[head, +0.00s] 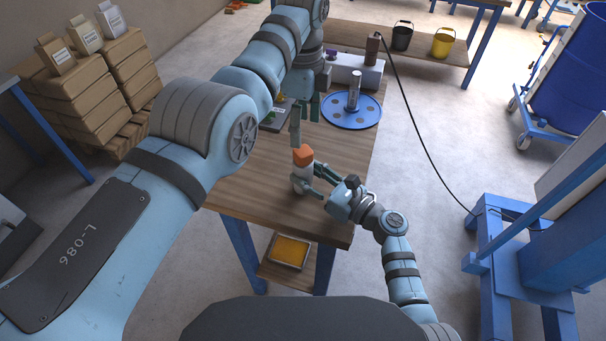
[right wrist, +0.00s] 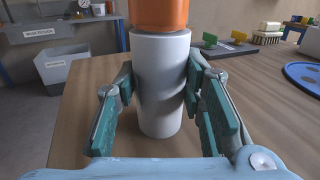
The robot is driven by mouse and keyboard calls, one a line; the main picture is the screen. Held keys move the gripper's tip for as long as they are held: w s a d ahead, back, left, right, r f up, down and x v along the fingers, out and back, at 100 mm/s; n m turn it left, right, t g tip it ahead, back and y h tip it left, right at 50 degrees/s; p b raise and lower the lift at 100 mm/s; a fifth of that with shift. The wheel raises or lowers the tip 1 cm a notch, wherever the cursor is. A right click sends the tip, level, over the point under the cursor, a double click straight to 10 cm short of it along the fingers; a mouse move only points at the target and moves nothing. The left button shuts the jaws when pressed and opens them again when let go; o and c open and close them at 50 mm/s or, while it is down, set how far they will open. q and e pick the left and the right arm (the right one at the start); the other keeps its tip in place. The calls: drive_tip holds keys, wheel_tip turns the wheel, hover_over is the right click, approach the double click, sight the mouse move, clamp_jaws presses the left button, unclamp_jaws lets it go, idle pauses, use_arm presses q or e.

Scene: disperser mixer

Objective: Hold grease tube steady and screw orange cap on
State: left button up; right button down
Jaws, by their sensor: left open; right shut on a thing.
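The grease tube (head: 301,176) is a white cylinder standing upright near the front of the wooden table; it also shows in the right wrist view (right wrist: 160,90). The orange cap (head: 303,154) sits on top of the tube, and its lower part shows in the right wrist view (right wrist: 158,14). Whether it is threaded on cannot be told. My right gripper (head: 312,180) is shut on the tube, its green-padded fingers on either side below the cap. My left gripper (head: 304,122) is open and empty, fingers pointing down, above and behind the cap.
The left front of the table is clear. A blue frame (head: 500,260) stands at the right.

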sight(303, 150)
use_arm(q)
drive_tip(key=n, duration=0.6)
drive_tip(key=shift+r, duration=0.1)
drive_tip(key=n, duration=1.8)
drive_tip(key=shift+n, duration=0.4)
drive_tip(key=n, duration=0.6)
drive_tip(key=shift+n, duration=0.4)
drive_tip(key=shift+w+f, duration=0.1)
drive_tip(key=shift+f, duration=4)
